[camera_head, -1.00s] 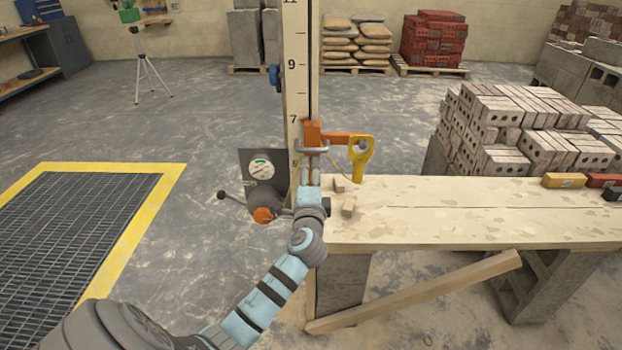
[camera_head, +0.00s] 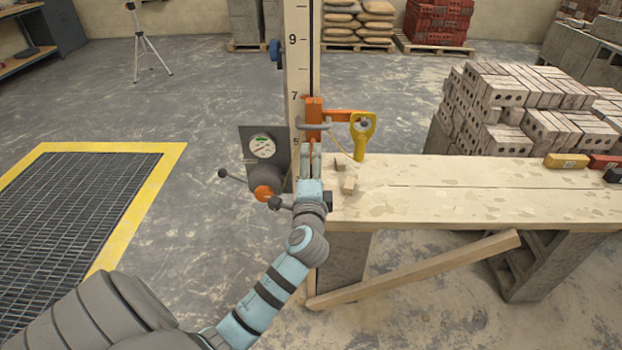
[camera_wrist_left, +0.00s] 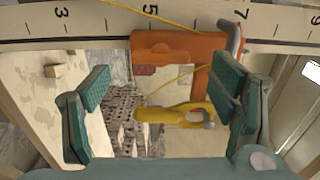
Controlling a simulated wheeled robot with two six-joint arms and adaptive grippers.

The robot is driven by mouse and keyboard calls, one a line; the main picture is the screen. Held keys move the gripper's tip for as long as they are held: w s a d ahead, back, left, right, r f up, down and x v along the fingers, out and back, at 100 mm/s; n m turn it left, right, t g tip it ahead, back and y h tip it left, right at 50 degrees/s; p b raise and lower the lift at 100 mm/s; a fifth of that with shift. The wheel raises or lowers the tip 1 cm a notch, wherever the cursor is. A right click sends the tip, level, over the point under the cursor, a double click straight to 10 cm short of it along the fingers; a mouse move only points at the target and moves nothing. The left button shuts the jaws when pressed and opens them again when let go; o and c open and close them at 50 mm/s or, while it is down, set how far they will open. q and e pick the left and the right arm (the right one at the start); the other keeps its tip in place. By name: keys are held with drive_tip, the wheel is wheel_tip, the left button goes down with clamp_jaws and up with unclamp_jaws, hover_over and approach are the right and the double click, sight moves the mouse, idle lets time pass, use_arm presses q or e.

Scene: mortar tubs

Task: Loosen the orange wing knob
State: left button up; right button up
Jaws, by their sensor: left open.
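A round orange knob (camera_head: 263,193) sits below a white dial on a dark plate, left of the measuring post (camera_head: 299,60); black-tipped bars stick out near it. An orange bracket (camera_head: 314,110) with a grey bent rod is on the post; I cannot make out wings on it. My left gripper (camera_head: 315,150) is upright at the post, just below the bracket. In the left wrist view its green-padded fingers (camera_wrist_left: 165,92) are wide apart with nothing held. The orange bracket (camera_wrist_left: 180,48) lies beyond them, its grey rod near the right finger. My right gripper is out of view.
A yellow handle (camera_head: 362,130) hangs from the bracket's arm, with a yellow line. Open floor lies to the left, around a yellow-edged grate (camera_head: 165,190).

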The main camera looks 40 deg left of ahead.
use_arm(q)
drive_tip(key=v, duration=0.7)
